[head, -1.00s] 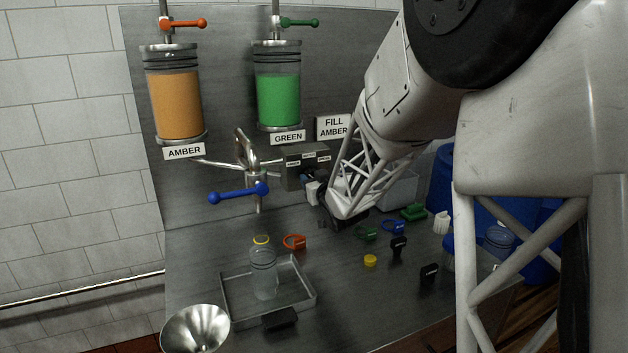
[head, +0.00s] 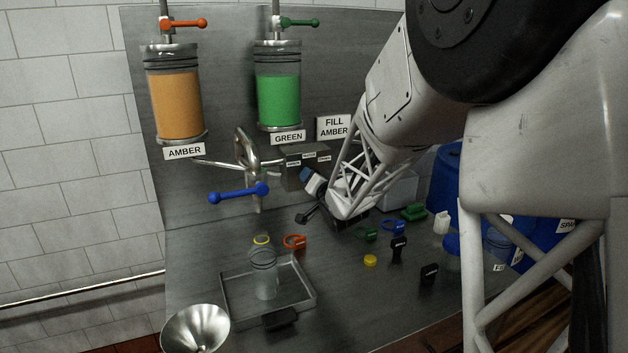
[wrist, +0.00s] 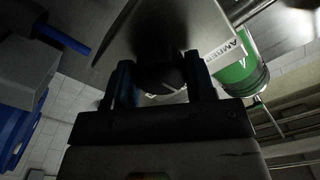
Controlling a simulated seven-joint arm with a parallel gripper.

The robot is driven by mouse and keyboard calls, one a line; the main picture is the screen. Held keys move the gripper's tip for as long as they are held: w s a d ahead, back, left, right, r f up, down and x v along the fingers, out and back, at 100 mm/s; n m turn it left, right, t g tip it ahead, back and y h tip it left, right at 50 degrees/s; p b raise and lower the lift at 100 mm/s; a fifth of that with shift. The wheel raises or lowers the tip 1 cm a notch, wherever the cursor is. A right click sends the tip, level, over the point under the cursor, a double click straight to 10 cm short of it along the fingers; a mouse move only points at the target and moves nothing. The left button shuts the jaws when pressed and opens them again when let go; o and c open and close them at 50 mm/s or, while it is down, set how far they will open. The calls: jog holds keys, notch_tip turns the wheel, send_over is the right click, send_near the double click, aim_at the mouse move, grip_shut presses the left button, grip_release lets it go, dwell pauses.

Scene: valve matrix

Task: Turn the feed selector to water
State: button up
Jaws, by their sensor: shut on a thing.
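The feed selector is a grey box (head: 292,172) with small labels along its top, on the back panel below the GREEN sign. My gripper (head: 308,180) is at the right front of the box. In the wrist view my gripper (wrist: 160,84) has its two blue-dark fingers on either side of a dark round knob (wrist: 160,70), shut on it. Shadow and the fingers hide the knob's pointer, so I cannot tell which label it faces.
The amber tank (head: 175,105) and green tank (head: 279,100) hang above. A blue-handled valve (head: 238,193) is left of the box. Below stand a tray (head: 229,300) with a clear bottle (head: 264,275), a funnel (head: 195,330) and several small caps and tags.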

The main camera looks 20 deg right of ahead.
jog(key=shift+m, duration=0.3)
jog(key=o, duration=0.9)
jog(key=shift+s, duration=0.15)
jog(key=shift+s, duration=3.8)
